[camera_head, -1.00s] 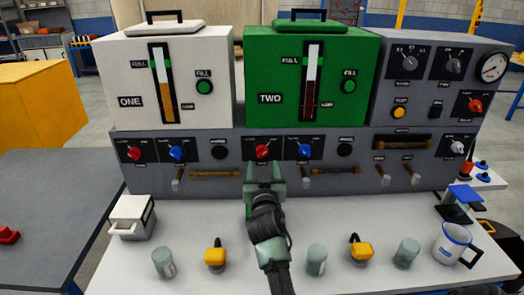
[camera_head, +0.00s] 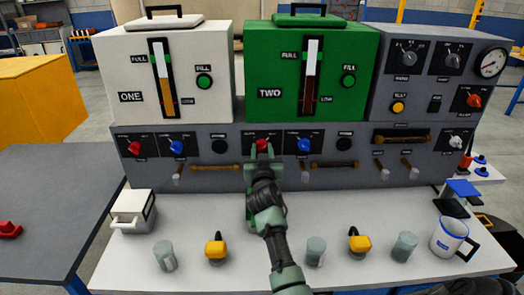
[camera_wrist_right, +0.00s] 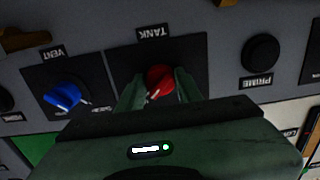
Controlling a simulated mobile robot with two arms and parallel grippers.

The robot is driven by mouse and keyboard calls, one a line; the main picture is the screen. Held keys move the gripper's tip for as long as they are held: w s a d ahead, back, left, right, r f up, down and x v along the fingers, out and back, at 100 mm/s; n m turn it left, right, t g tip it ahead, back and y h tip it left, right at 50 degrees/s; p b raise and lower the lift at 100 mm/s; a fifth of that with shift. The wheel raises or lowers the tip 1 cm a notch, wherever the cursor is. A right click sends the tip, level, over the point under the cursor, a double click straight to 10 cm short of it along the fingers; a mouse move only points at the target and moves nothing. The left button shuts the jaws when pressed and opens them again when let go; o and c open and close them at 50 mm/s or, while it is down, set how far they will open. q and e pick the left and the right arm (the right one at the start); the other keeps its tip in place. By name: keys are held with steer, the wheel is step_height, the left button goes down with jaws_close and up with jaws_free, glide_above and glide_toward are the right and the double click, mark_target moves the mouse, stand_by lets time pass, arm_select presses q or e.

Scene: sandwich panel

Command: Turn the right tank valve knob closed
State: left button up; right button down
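The right tank valve knob is the red knob (camera_head: 262,144) on the grey panel below the green tank TWO (camera_head: 310,75). My right gripper (camera_head: 262,152) is up at the panel in front of this knob. In the right wrist view, which shows the panel upside down, the red knob (camera_wrist_right: 160,79) under the TANK label sits between the two green fingertips (camera_wrist_right: 160,88). The fingers are apart, one on each side of the knob, with a narrow gap visible; I cannot tell whether either touches it. My left gripper is not in view.
The blue vent knob (camera_head: 304,146) and black prime knob (camera_head: 344,144) are beside the red one. White tank ONE (camera_head: 205,115) has its own red knob (camera_head: 135,148) at left. Grey cylinders, yellow-topped items and a white mug (camera_head: 448,238) stand on the bench.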

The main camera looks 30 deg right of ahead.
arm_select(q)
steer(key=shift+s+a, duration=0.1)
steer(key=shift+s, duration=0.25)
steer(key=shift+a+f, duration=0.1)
arm_select(e)
steer(key=shift+n, duration=0.8)
steer(key=n, duration=0.6)
steer(key=shift+n, duration=0.4)
steer(key=n+p, duration=0.1)
steer(key=n, duration=0.4)
steer(key=shift+d+r, duration=0.1)
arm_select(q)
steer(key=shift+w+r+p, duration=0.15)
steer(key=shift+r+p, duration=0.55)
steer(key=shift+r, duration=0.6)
arm_select(e)
steer(key=shift+n, duration=2.2)
steer(key=shift+s+n, duration=0.1)
steer(key=shift+n, duration=0.2)
